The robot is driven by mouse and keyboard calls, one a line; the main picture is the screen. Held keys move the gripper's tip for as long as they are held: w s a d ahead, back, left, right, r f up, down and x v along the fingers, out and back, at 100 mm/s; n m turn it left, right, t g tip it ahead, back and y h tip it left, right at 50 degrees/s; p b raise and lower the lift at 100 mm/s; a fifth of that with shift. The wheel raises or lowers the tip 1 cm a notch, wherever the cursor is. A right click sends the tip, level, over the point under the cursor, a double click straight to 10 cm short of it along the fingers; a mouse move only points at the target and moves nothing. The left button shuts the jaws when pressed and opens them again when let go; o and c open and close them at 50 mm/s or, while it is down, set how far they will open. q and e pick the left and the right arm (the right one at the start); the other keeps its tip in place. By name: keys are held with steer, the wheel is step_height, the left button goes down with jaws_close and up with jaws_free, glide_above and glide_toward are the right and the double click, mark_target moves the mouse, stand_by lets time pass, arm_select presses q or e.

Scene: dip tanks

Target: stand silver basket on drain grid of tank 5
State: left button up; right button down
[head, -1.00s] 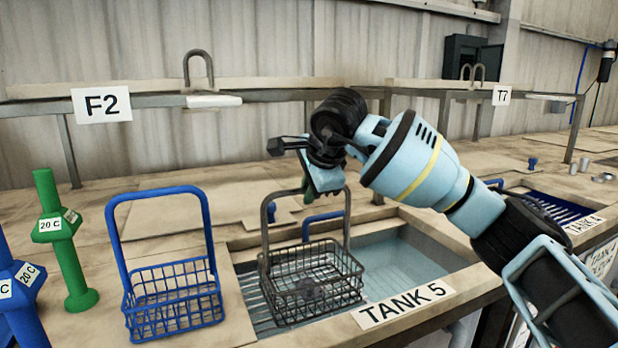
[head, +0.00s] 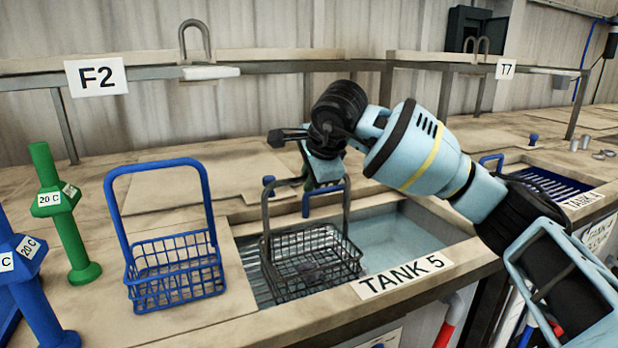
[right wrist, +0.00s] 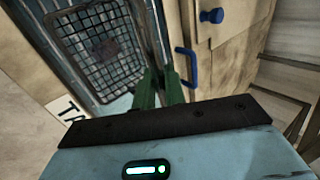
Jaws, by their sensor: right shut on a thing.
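The silver basket (head: 312,268), a dark grey wire basket with a tall hoop handle, is upright at the left part of tank 5 (head: 420,235). The slatted drain grid (head: 252,275) shows beside and under it. I cannot tell whether the basket's base touches the slats. My right gripper (head: 318,183) is shut on the top of the basket's handle. In the right wrist view, the green fingers (right wrist: 158,88) are together and the basket (right wrist: 100,45) shows below them. My left gripper is not in view.
A blue basket (head: 177,270) stands on the bench left of the tank. Green (head: 62,215) and blue (head: 35,290) posts marked 20 C are further left. A blue handle (head: 307,205) is behind the silver basket. Tank 4's blue grid (head: 550,185) is at the right.

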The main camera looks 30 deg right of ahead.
steer(key=shift+f, duration=0.3)
stand_by(0.4)
steer(key=c, duration=1.4)
jaws_free()
steer(key=shift+o, duration=0.2)
steer(key=shift+f, duration=0.1)
steer(key=shift+f, duration=0.1)
steer(key=v, duration=0.8)
steer(key=shift+f, duration=0.1)
